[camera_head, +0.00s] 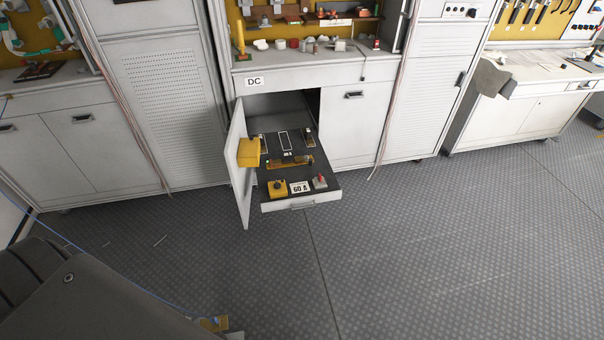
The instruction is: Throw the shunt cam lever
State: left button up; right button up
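A pulled-out drawer (302,203) under the DC bench carries a dark panel. At its front right is a small grey block with a red handle (320,180), which may be the shunt cam lever; it is too small to be sure. At the front left is a yellow box with a dark knob (278,188), and a 60 A label (299,187) lies between them. Behind them is a yellow strip (290,161) with a green light at its left end.
An open cabinet door (240,175) with a yellow box (249,153) stands left of the drawer. Closed cabinets line the back, with loose parts on the DC bench (292,72). A worktable (530,95) stands at right. The floor (420,250) before the drawer is clear.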

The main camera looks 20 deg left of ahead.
aim_at(306, 157)
jog(key=z, duration=0.65)
jog(key=i, duration=1.2)
jog(key=u, duration=0.6)
jog(key=i, duration=0.6)
jog(key=u, duration=0.65)
